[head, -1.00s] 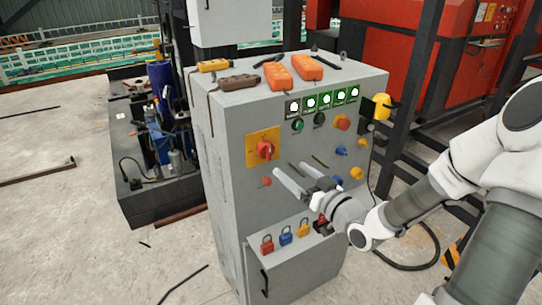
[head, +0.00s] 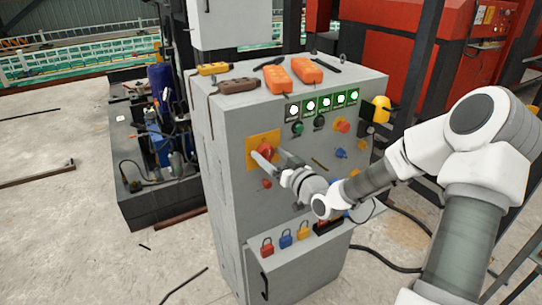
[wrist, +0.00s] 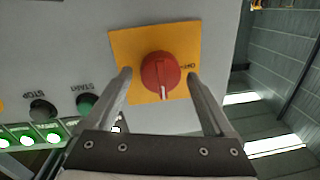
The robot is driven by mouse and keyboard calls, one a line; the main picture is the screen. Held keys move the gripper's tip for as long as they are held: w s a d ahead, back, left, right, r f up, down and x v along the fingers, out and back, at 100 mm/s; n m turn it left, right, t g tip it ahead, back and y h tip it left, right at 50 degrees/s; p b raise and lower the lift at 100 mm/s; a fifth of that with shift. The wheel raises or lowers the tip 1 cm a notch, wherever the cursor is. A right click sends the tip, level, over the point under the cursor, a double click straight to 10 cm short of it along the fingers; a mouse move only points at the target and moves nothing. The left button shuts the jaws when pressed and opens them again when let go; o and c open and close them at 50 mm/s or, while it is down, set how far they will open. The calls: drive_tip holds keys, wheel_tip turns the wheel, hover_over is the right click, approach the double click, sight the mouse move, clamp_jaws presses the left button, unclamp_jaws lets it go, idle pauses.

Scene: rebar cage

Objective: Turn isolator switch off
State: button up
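The isolator switch is a red rotary knob (head: 265,149) on a yellow plate (head: 251,158) on the front of the grey control cabinet. In the wrist view the red knob (wrist: 158,70) sits between my fingers, its white mark pointing down in the picture. A small label right of it is hard to read. My gripper (head: 273,156) is open in front of the plate. In the wrist view my gripper (wrist: 159,75) has one finger on each side of the knob, with a visible gap on both sides. Contact depth cannot be told.
Green-lit indicators (head: 325,100) and several buttons lie right of the switch. Orange pendants (head: 307,71) lie on the cabinet top (head: 345,79). A blue machine (head: 160,120) stands left; open floor lies in front.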

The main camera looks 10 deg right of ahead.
drive_tip(key=c, duration=1.2)
drive_tip(key=shift+f+n+b, duration=0.1)
drive_tip(key=shift+n+b, duration=0.3)
drive_tip(key=shift+b, duration=0.05)
drive_tip(key=n+b, duration=0.3)
drive_tip(key=b, duration=0.1)
drive_tip(key=shift+a+f, duration=0.1)
drive_tip(key=shift+f, duration=0.05)
drive_tip(key=n+b, duration=0.5)
drive_tip(key=b, duration=0.2)
drive_tip(key=shift+n+h+b, duration=0.3)
drive_tip(key=shift+h, duration=0.1)
drive_tip(key=n+b, duration=0.4)
drive_tip(key=b, duration=0.2)
drive_tip(key=shift+s+a+n+h+b, duration=0.1)
drive_tip(key=shift+a+n+h+b, duration=0.05)
drive_tip(key=shift+n+h+b, duration=0.2)
drive_tip(key=n+b, duration=0.3)
drive_tip(key=shift+r+b, duration=0.25)
drive_tip(key=shift+b, duration=0.1)
drive_tip(key=o, duration=1.4)
drive_tip(key=shift+c, duration=0.2)
